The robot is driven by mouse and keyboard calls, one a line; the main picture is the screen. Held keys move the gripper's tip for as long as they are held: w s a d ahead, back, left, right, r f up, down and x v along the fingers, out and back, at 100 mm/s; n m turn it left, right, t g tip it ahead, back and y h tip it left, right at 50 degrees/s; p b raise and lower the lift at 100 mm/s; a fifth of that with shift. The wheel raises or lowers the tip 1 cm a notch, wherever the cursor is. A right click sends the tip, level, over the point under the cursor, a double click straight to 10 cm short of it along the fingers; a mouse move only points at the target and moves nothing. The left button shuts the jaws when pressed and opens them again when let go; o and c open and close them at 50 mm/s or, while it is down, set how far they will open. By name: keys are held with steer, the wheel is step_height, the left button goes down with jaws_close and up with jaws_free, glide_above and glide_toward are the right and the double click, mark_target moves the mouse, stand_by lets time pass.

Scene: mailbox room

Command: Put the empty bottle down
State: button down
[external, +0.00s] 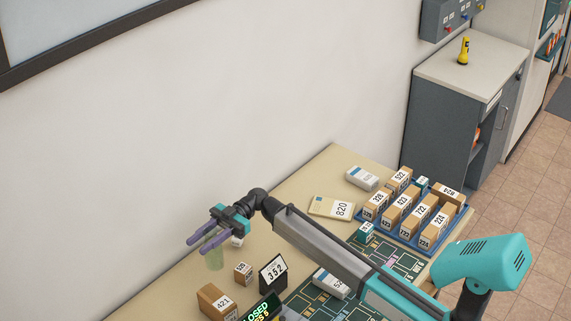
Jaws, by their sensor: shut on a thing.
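My gripper (206,237) is over the left part of the table (284,197), with its purple fingers pointing left. It is shut on a pale green, translucent bottle (215,257). The bottle hangs below the fingers and looks upright. Its upper part is hidden by the fingers. I cannot tell whether its bottom touches the table.
A small white box (237,240) is right beside the bottle. A small brown box (243,273), a 352 sign (273,273) and a 421 box (217,302) stand nearby. A blue tray (408,243) of numbered boxes is at the right. The wall is close behind.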

mark_target(207, 263)
steer(key=shift+f+p, duration=0.55)
steer(key=shift+f, duration=2.5)
steer(key=shift+f+p, duration=0.35)
steer(key=shift+f, duration=1.65)
steer(key=c, duration=1.2)
jaws_free()
steer(key=shift+r, duration=0.2)
steer(key=shift+w+d+f, duration=0.15)
steer(key=shift+w+d, duration=0.1)
steer(key=b+v, duration=0.2)
steer(key=v, duration=0.9)
steer(key=shift+b, duration=0.4)
